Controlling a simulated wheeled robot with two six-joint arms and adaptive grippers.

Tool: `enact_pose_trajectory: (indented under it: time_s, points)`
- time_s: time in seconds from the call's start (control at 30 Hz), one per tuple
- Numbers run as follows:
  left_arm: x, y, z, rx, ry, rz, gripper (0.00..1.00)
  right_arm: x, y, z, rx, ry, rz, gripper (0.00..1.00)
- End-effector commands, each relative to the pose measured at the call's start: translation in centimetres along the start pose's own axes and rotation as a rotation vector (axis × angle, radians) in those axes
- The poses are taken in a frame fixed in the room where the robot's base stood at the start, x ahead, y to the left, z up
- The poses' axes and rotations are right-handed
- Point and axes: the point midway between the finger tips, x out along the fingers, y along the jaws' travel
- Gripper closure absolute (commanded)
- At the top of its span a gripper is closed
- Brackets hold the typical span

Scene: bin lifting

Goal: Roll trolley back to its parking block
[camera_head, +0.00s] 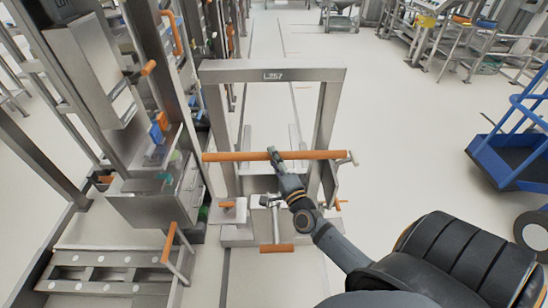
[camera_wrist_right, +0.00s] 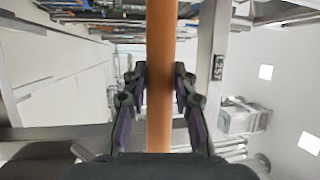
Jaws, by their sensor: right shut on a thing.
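A grey metal trolley frame (camera_head: 330,105) with a label plate on its top beam stands upright in the middle of the head view. A long orange handle bar (camera_head: 235,156) runs across it. My right gripper (camera_head: 275,155) is shut on this bar near its middle. In the right wrist view the orange bar (camera_wrist_right: 160,30) passes between the two fingers of the right gripper (camera_wrist_right: 160,82), one on each side. The gripper and arm hide part of the trolley's lower section. I cannot tell which thing is the parking block. My left gripper is not in view.
A tall metal rack with a drawer box (camera_head: 157,207) stands close on the left. A blue cart (camera_head: 500,165) is at the right edge. Metal benches (camera_head: 450,45) stand at the back right. Pale floor (camera_head: 400,120) between the trolley and the blue cart is clear.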

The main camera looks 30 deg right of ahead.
Motion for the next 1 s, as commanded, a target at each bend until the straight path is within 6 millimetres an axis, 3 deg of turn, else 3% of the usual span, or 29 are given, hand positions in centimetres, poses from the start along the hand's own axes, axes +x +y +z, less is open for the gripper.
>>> enact_pose_trajectory:
  time_s: [0.17, 0.2, 0.37, 0.73, 1.0]
  points:
    - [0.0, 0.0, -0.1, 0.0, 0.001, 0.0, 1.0, 0.1, -0.2, 0.0, 0.002, 0.003, -0.005, 1.0]
    - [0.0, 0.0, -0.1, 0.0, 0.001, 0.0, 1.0, 0.1, -0.2, 0.0, 0.002, 0.003, -0.006, 0.71]
    - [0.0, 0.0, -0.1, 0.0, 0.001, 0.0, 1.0, 0.1, -0.2, 0.0, 0.002, 0.002, -0.004, 0.5]
    - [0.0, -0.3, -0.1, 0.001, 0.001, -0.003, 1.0, -0.7, 0.0, 0.0, 0.0, 0.001, 0.0, 0.5]
    - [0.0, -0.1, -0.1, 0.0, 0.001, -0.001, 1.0, -6.8, 0.1, 0.0, 0.001, 0.0, 0.004, 0.5]
